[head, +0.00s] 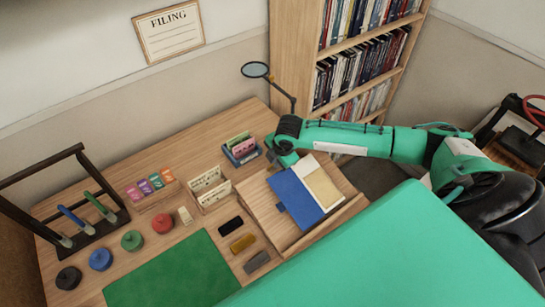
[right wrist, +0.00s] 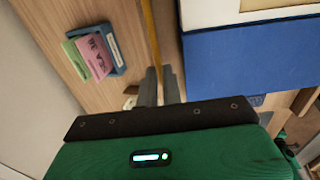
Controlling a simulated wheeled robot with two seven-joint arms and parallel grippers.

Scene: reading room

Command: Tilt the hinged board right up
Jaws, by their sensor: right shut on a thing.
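The hinged board (head: 262,207) is a wooden panel on the right part of the desk, with a ledge along its front edge. An open blue folder (head: 292,192) with white and tan sheets lies on it. My right gripper (head: 279,158) is at the board's back left edge. In the right wrist view its fingers (right wrist: 160,86) are shut on the edge of the board, beside the blue folder (right wrist: 245,60). The board's exact angle is hard to tell. My left gripper is not in view.
A blue card holder (head: 242,152) stands close left of my right gripper. A magnifier lamp (head: 256,70) stands behind it, before the bookcase (head: 292,50). Card racks (head: 209,186), coloured blocks (head: 242,243), round weights and a green mat (head: 172,272) fill the desk's left side.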

